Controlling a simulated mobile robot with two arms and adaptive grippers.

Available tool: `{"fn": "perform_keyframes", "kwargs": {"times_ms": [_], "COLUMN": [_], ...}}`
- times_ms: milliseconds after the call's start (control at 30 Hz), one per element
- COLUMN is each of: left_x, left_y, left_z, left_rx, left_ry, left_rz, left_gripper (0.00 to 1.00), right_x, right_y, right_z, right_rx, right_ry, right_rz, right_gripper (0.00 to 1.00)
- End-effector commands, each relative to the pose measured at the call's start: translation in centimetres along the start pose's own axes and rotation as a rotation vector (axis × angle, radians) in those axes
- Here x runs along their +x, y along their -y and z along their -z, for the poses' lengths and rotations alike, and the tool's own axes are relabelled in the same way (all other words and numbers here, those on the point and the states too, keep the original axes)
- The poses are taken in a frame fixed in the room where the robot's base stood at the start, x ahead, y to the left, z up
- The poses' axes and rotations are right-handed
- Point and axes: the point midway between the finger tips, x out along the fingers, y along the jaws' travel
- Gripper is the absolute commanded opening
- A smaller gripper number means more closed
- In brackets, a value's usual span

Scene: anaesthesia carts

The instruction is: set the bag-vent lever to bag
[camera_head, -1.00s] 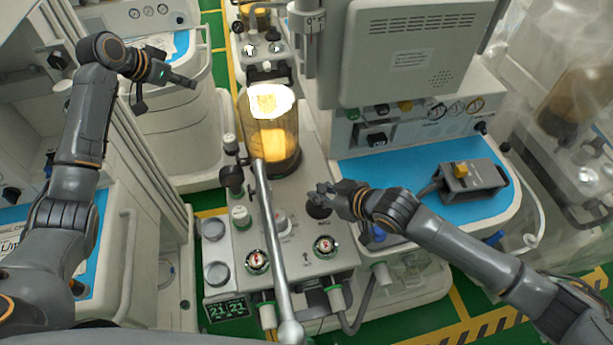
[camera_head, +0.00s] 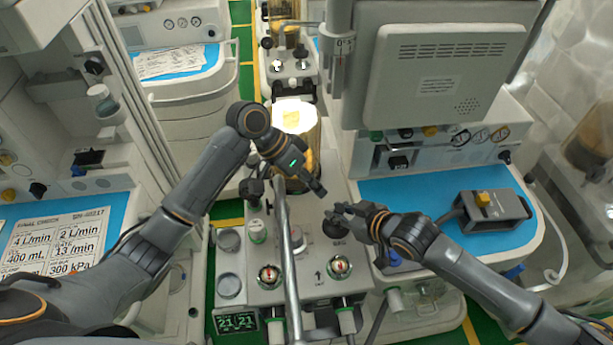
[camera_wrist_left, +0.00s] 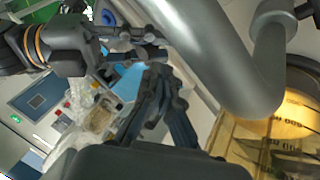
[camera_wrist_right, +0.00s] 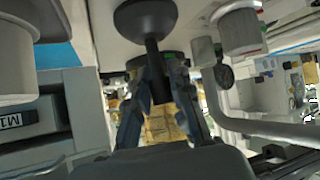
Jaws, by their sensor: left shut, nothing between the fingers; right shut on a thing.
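The bag-vent lever (camera_head: 335,229) is a black round knob with a stem on the pale machine top. My right gripper (camera_head: 341,212) is at the lever. In the right wrist view, the stem (camera_wrist_right: 153,58) runs between the closed fingers (camera_wrist_right: 158,85). My left gripper (camera_head: 320,190) is shut and empty, just above and left of the right one, beside the amber cylinder. In the left wrist view its fingers (camera_wrist_left: 158,72) are together, with my right gripper (camera_wrist_left: 140,45) close by. Which setting the lever points to cannot be told.
A grey metal tube (camera_head: 287,250) runs across the machine top, close to my left gripper. The amber cylinder (camera_head: 311,140) stands behind. Two red-marked round dials (camera_head: 339,267) lie in front. A grey box with a yellow switch (camera_head: 492,208) sits on the blue mat at right.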

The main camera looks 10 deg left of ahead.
Motion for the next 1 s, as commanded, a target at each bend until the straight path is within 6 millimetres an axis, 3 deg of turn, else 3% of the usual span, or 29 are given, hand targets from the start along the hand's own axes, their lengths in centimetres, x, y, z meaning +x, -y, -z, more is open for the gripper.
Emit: {"fn": "perform_keyframes", "kwargs": {"times_ms": [100,300,667,1000], "left_x": [2.0,3.7,3.9,4.5], "left_y": [-0.1,0.0,0.0,-1.3], "left_z": [0.0,0.0,0.0,-0.4], "left_rx": [-0.001,0.0,0.0,0.002], "left_ry": [0.001,0.0,0.0,0.003], "left_rz": [-0.002,0.001,0.002,-0.004], "left_gripper": [0.0,0.0,0.0,0.0], "right_x": [0.0,0.0,0.0,0.0], "right_y": [0.0,0.0,0.0,0.0], "right_z": [-0.1,-0.1,-0.1,-0.1], "right_rx": [0.0,0.001,0.001,0.001], "right_ry": [0.003,0.003,0.003,0.003], "right_rz": [0.0,0.0,-0.001,-0.001], "right_gripper": [0.0,0.0,0.0,0.0]}}
